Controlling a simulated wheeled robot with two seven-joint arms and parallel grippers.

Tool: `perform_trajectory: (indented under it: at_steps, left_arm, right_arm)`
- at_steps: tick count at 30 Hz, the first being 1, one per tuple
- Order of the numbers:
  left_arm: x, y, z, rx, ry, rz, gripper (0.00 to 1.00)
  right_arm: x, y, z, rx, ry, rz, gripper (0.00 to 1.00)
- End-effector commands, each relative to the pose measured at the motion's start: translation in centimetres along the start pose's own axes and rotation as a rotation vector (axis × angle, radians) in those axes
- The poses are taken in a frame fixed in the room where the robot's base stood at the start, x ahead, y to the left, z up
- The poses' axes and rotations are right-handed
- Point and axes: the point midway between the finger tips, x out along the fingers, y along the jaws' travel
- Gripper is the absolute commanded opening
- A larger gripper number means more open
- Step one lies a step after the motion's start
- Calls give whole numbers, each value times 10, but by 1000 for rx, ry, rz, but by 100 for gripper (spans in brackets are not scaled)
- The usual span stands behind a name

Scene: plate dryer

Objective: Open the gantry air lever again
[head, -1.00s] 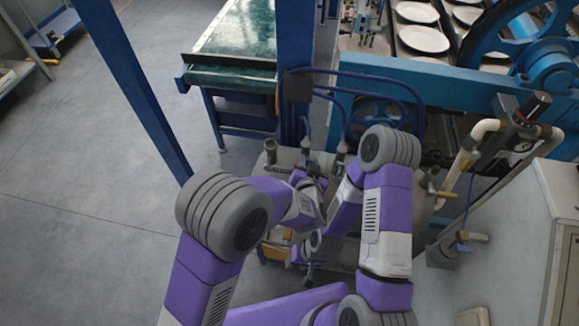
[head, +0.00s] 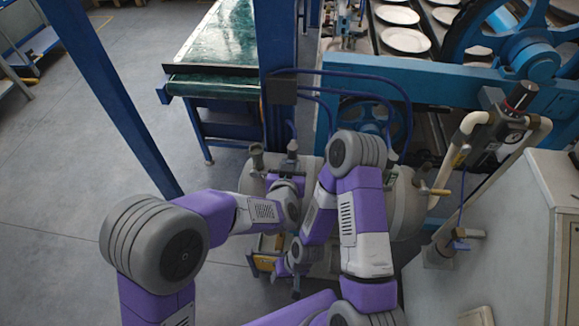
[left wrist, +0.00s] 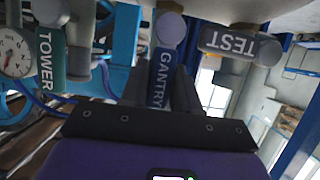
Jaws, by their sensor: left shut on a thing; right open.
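The gantry air lever (left wrist: 165,70), a blue handle lettered GANTRY, hangs in the middle of the left wrist view. My left gripper (left wrist: 166,92) is shut on it, with a dark finger on each side. In the head view my left gripper (head: 287,182) is at the grey air tank (head: 405,205), and my arm hides the lever there. My right gripper (head: 296,286) is open, lower down in front of the tank, small and partly hidden by my arm.
In the left wrist view a green TOWER lever (left wrist: 52,55) is on the left and a grey TEST lever (left wrist: 228,42) on the right. A pressure gauge (left wrist: 14,50) is at far left. A blue post (head: 275,60) and a pale cabinet (head: 530,240) flank the tank.

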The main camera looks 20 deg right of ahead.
Motion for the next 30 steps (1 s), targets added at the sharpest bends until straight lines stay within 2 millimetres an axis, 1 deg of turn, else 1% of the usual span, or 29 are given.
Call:
perform_trajectory:
  at_steps: [4, 5, 6, 8, 16, 19, 23, 27, 30]
  left_arm:
    - [0, 0, 1, -5, -4, 0, 0]
    - [0, 0, 1, -5, -4, 0, 35]
    - [0, 0, 1, -5, -4, 0, 41]
    - [0, 0, 1, -4, -4, -1, 50]
    - [0, 0, 0, -2, -2, -1, 51]
    - [-6, 0, 0, -2, -2, 0, 51]
    - [-24, 0, -1, -1, -1, 1, 51]
    - [-49, 0, -1, -2, -2, 1, 51]
    - [-63, 0, -1, -2, -2, 1, 51]
  right_arm:
    - [0, 0, 0, 0, 0, 0, 43]
    - [0, 0, 0, 0, 0, 0, 43]
    - [0, 0, 0, 0, 0, 0, 43]
    - [0, 0, 0, 0, 0, 0, 43]
    - [0, 0, 0, 0, 0, 0, 43]
    - [-1, 0, 0, 0, 0, 0, 43]
    - [-4, -1, 0, 0, 0, 0, 43]
    - [-7, -3, 0, 0, 0, 0, 43]
    - [-8, -3, 0, 0, 0, 0, 43]
